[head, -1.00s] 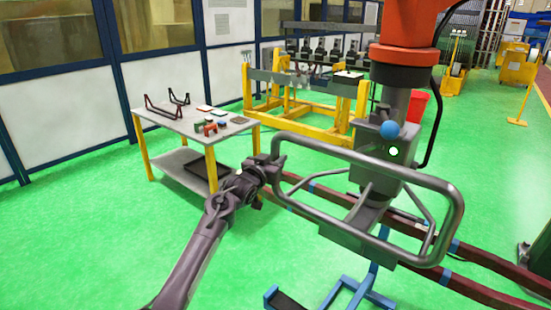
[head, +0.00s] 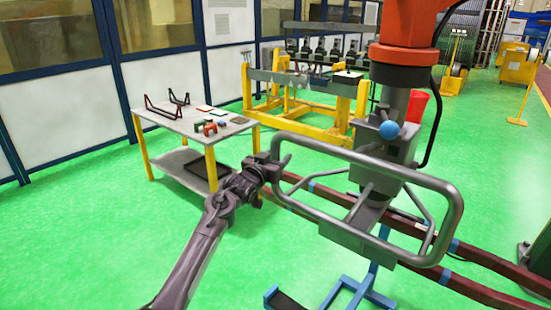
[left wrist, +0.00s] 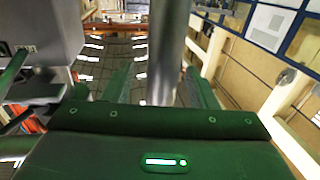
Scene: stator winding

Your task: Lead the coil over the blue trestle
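The coil (head: 490,264) is a pair of long dark red bars with blue bands, slanting from centre to lower right in the head view. It hangs beneath a grey lifting tool (head: 360,225) with a large tubular handle loop (head: 350,155). The blue trestle (head: 370,293) stands on the floor below; the tool and coil hide its upper part. My left gripper (head: 272,166) is at the handle's left end. In the left wrist view, a grey bar (left wrist: 165,50) runs between its two spread fingers, with a gap on the left side. My right gripper is not in view.
An orange-topped column (head: 405,50) carries the tool, with a blue ball (head: 389,130) on it. A table (head: 185,122) with small parts stands left, a yellow frame (head: 345,115) behind. Green floor is free at the lower left.

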